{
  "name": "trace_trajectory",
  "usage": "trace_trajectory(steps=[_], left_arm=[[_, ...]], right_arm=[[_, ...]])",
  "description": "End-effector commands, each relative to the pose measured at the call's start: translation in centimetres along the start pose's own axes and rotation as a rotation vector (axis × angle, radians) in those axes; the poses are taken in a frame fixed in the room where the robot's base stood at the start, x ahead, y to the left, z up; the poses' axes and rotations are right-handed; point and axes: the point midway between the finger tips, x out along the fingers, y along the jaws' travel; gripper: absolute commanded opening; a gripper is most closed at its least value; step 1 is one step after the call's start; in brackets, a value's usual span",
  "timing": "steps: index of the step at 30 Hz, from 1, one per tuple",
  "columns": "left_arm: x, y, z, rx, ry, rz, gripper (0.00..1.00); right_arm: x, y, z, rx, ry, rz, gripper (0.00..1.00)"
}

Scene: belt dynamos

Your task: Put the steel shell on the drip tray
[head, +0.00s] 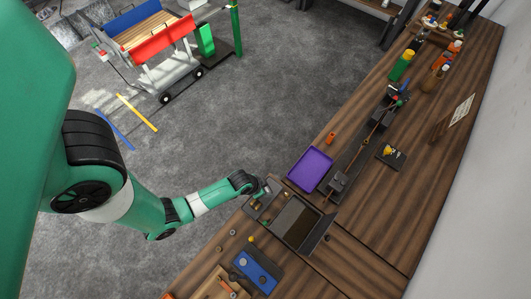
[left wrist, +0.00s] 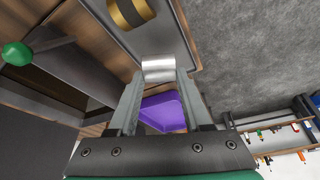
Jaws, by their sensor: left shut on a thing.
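My left gripper (head: 263,188) is over the grey metal bin at the bench's near edge. In the left wrist view it (left wrist: 157,76) is shut on the steel shell (left wrist: 158,68), a short shiny silver cylinder held between the fingertips. In the head view the shell is too small to make out clearly. A shallow purple tray (head: 310,168), which I take for the drip tray, lies on the bench just right of and beyond the gripper. It also shows between the fingers in the left wrist view (left wrist: 160,112). My right gripper is not in view.
A brass-and-black cylinder (left wrist: 130,12) lies in the grey bin (head: 298,222). A dark rail fixture (head: 355,155) runs along the bench beside the purple tray. A blue block (head: 258,272) sits at the near end. A cart (head: 160,50) stands on the floor.

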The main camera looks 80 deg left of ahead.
Motion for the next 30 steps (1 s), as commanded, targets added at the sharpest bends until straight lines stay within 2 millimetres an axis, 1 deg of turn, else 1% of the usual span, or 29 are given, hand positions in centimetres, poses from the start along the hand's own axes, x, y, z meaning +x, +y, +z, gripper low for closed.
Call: trace_trajectory(steps=[1, 3, 5, 7, 13, 17, 18, 19, 27, 30], left_arm=[[1.3, -0.3, 0.1, -0.003, 0.0, -0.001, 0.0], [2.4, -0.2, 0.7, -0.002, -0.002, 0.0, 0.0], [3.1, -0.2, 1.0, -0.001, -0.001, -0.001, 0.0], [3.4, -0.2, 1.0, -0.001, 0.002, -0.001, 0.0], [3.3, -0.2, 1.0, -0.001, 0.002, -0.001, 0.0], [3.7, -0.2, 1.2, -0.001, 0.001, -0.001, 0.0], [3.5, -0.2, 1.2, -0.001, 0.001, -0.001, 0.56], [3.5, -0.2, 1.2, -0.001, 0.001, -0.001, 0.62], [3.5, -0.2, 1.2, -0.001, 0.001, -0.001, 0.62], [2.9, -0.2, 1.0, -0.001, 0.001, -0.001, 0.62]], right_arm=[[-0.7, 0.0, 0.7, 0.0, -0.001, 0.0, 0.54], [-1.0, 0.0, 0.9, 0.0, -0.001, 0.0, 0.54], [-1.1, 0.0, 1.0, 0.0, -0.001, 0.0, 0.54], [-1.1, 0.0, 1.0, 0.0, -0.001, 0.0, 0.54], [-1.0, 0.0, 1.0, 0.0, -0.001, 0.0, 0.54], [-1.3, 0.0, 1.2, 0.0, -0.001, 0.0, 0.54], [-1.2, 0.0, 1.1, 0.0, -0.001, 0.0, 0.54], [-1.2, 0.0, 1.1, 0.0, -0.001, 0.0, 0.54], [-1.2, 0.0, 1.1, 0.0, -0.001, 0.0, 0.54], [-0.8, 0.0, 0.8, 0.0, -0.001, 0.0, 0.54]])
